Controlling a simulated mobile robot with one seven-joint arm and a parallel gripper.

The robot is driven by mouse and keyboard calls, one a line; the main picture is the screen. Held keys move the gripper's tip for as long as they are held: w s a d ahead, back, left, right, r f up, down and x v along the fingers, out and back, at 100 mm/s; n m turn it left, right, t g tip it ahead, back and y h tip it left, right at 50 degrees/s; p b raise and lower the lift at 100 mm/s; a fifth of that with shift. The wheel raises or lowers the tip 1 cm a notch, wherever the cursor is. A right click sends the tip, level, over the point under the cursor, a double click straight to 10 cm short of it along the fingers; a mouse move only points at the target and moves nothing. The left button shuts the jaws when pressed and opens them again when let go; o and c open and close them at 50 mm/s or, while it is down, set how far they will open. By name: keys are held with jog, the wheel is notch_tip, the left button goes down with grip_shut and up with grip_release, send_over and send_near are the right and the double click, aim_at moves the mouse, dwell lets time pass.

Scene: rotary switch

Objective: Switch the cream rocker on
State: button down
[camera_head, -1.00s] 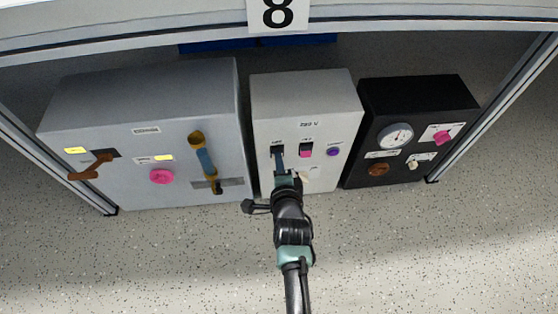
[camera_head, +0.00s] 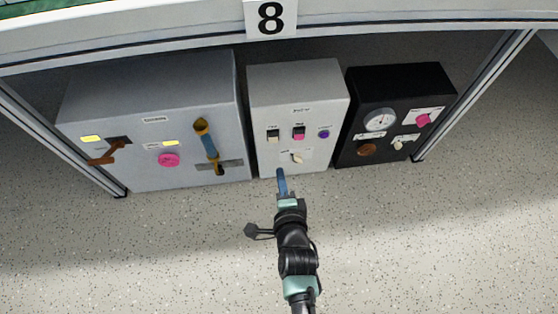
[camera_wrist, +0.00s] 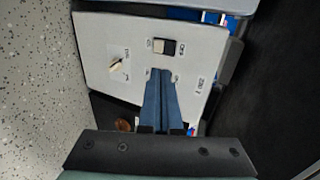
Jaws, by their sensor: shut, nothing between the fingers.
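The cream rocker (camera_head: 273,137) is at the upper left of the middle light grey box (camera_head: 298,78). It shows cream below a dark band in the head view. In the wrist view the rocker (camera_wrist: 165,47) is half cream and half dark, with small labels beside it; I cannot read its position surely. My gripper (camera_head: 281,171) is shut and empty, its blue fingers in front of the box's lower edge, apart from the rocker. In the wrist view the fingers (camera_wrist: 160,74) cover part of the panel near the rocker.
The same box has a pink rocker (camera_head: 299,132), a purple button (camera_head: 324,134) and a cream knob (camera_head: 297,157). A large grey box (camera_head: 150,95) with levers stands left, a black box (camera_head: 405,90) with a gauge right. The speckled floor (camera_head: 420,240) in front is clear.

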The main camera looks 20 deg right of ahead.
jog(key=shift+s+a+r, duration=0.15)
jog(key=shift+s+r, duration=0.05)
jog(key=shift+s, duration=0.15)
